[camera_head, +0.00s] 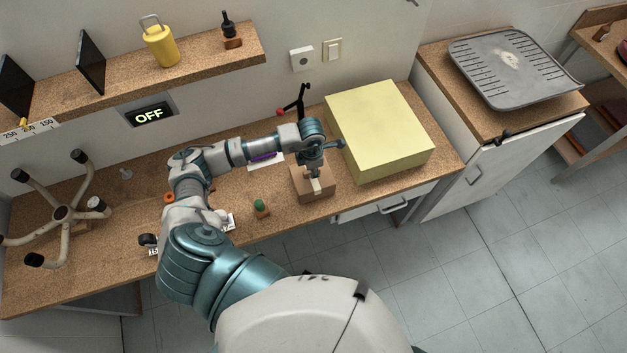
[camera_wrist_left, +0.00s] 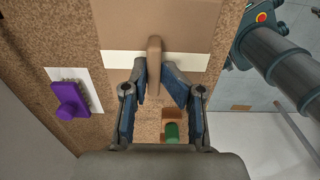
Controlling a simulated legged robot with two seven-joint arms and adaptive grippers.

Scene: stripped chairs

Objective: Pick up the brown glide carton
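The brown glide carton (camera_head: 316,190) is a small tan box near the front edge of the bench. In the left wrist view its brown top (camera_wrist_left: 185,25) carries a pale band and an upright tan handle (camera_wrist_left: 154,62). My left gripper (camera_head: 314,172) is above the carton, pointing down. In the left wrist view its two fingertips (camera_wrist_left: 154,78) close in on both sides of the handle and seem to touch it. The carton looks level; I see no clear gap under it. My right gripper is not in view.
A yellow box (camera_head: 378,130) stands close right of the carton. A green-topped piece (camera_head: 260,207) and a purple piece (camera_wrist_left: 69,101) on a white card are nearby. A black stand (camera_head: 299,100) is behind. An upturned chair base (camera_head: 62,213) occupies the left bench.

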